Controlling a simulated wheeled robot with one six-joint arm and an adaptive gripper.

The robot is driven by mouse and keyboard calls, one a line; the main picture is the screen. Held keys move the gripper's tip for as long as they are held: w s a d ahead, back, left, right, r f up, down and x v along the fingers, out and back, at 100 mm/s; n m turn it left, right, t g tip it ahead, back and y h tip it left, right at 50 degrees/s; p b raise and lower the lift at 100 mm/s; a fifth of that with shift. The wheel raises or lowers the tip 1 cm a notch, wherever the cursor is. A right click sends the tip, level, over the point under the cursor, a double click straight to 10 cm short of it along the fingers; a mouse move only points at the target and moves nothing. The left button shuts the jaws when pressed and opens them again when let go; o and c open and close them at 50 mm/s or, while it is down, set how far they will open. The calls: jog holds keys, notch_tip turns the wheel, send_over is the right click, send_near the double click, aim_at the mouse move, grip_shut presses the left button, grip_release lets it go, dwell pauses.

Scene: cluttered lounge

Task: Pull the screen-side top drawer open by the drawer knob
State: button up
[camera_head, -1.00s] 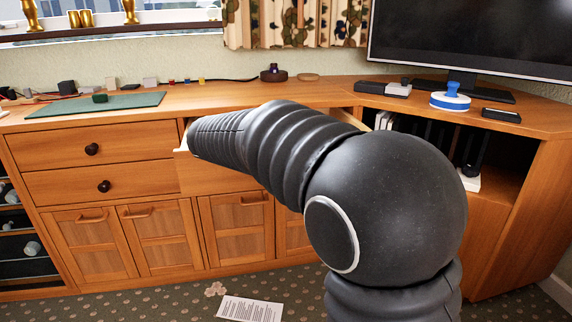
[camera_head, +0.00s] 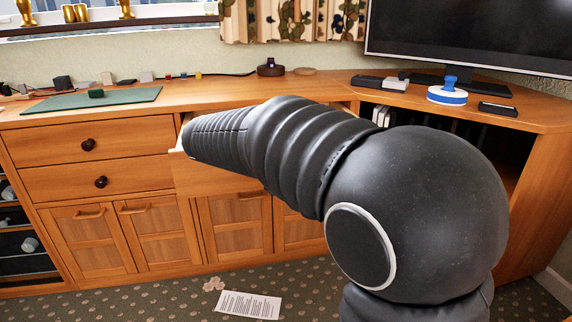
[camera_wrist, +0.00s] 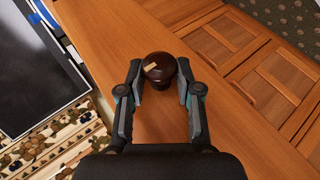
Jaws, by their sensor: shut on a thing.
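The dark brown drawer knob (camera_wrist: 158,70) sits between the two fingers of my gripper (camera_wrist: 159,82) in the wrist view. The fingers are shut on its sides. The knob is on the wooden drawer front (camera_wrist: 163,120). In the head view, the screen-side top drawer (camera_head: 207,180) stands partly out from the cabinet, its pale side edge showing at the left. My arm covers most of its front, and my gripper and the knob are hidden there.
The screen (camera_head: 470,38) stands on the cabinet top, with a blue-and-white round item (camera_head: 447,96) before it. Two shut drawers with knobs (camera_head: 88,145) are at left.

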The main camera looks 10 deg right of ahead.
jog(key=shift+s, duration=0.85)
jog(key=o, duration=1.2)
